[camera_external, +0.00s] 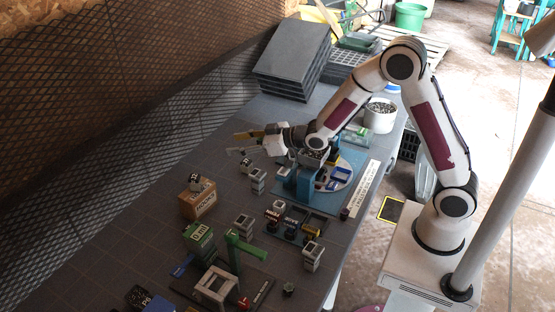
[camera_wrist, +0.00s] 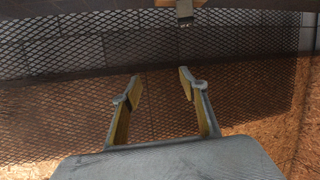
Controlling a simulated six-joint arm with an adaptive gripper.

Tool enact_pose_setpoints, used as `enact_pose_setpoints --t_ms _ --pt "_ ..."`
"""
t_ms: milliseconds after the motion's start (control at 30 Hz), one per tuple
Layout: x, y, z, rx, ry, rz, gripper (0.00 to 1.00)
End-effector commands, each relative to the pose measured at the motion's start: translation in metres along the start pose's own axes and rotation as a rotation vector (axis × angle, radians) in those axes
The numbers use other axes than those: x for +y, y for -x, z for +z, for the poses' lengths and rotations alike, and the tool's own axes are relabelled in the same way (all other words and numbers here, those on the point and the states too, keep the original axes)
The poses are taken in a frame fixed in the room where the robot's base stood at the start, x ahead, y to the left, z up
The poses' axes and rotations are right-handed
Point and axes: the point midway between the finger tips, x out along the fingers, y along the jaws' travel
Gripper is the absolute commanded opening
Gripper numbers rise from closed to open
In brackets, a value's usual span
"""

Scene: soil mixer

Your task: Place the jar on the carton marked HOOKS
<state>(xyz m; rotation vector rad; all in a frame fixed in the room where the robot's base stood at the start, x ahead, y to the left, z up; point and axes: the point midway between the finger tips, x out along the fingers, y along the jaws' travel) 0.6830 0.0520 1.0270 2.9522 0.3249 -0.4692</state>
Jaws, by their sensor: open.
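The brown carton marked HOOKS (camera_external: 198,206) stands on the grey table, left of the middle in the external view. A small pale jar with a dark face (camera_external: 195,183) stands upright on its top. In the wrist view, which looks upside down, the grey jar (camera_wrist: 184,12) shows at the top edge, against a sliver of the brown carton (camera_wrist: 158,3). My gripper (camera_external: 234,142) is open and empty, behind and to the right of the carton and apart from the jar. Its two yellowish fingers are spread in the wrist view (camera_wrist: 160,77).
A green block (camera_external: 200,238) and a green post (camera_external: 236,250) stand in front of the carton. Several small pale blocks stand to its right. A blue station (camera_external: 300,182) lies under my arm. A dark mesh fence (camera_external: 110,150) runs along the left. Table left of the carton is clear.

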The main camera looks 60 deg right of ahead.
Motion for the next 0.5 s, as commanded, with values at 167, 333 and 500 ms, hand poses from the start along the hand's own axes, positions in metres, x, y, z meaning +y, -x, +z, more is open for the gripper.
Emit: enact_pose_setpoints --t_ms 167,333,500 --pt "0.009 0.029 -0.015 -0.062 -0.002 0.034 0.43" --pt "0.016 0.059 -0.024 -0.126 -0.01 0.063 0.43" --pt "0.021 0.091 -0.029 -0.189 -0.022 0.089 0.43"
